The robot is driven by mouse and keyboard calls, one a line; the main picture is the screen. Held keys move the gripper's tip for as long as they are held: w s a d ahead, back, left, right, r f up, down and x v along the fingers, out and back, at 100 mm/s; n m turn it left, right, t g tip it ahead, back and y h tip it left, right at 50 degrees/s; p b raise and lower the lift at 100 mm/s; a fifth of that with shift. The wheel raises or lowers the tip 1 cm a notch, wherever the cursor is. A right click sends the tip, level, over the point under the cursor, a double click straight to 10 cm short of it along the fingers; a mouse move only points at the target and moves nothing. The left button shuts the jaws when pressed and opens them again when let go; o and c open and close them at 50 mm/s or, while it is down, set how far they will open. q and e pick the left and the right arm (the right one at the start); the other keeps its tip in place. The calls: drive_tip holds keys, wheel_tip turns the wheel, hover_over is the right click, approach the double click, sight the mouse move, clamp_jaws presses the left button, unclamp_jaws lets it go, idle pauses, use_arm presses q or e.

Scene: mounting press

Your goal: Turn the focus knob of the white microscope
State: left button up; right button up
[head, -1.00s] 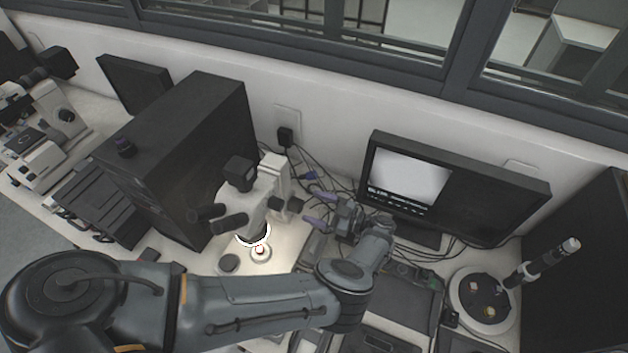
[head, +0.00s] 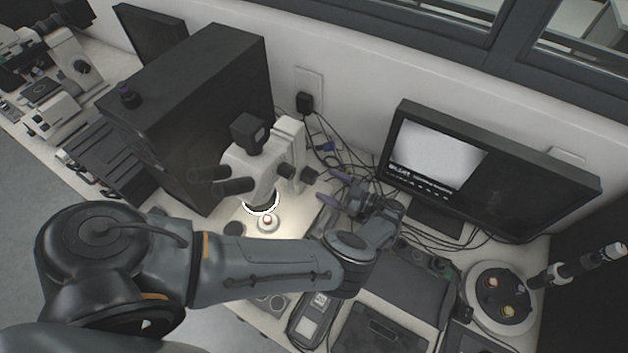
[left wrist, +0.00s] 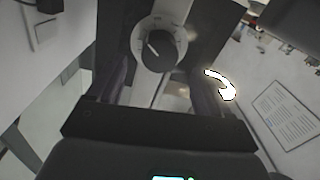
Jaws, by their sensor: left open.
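The white microscope (head: 262,165) stands on the bench left of centre in the head view, its ring light glowing over the stage. Its dark focus knob (head: 303,177) sticks out on the right side. In the left wrist view the round focus knob (left wrist: 158,50), with a white marked dial, lies ahead between the finger lines. My left gripper (head: 331,188) is open and empty, its purple-grey fingers pointing left at the knob from the right. I see no contact with the knob. My right gripper is not in view.
A black box (head: 190,115) stands behind and left of the microscope. A monitor (head: 490,175) stands to the right, with cables (head: 345,160) loose behind my gripper. A round tray (head: 500,297) sits at far right. Another microscope (head: 45,85) is at far left.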

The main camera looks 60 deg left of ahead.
sight(315, 178)
use_arm(q)
drive_tip(key=x, duration=0.2)
drive_tip(key=p+x, duration=0.1)
drive_tip(key=x, duration=0.1)
drive_tip(key=shift+s+a+r, duration=0.15)
drive_tip(key=shift+a+r, duration=0.05)
drive_tip(key=shift+r, duration=0.05)
drive_tip(key=shift+p+x, duration=0.35)
drive_tip(key=shift+x, duration=0.45)
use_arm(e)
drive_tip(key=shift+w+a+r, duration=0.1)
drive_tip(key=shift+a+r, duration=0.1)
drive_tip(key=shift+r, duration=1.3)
use_arm(q)
drive_tip(key=shift+f, duration=0.1)
drive_tip(key=c, duration=1)
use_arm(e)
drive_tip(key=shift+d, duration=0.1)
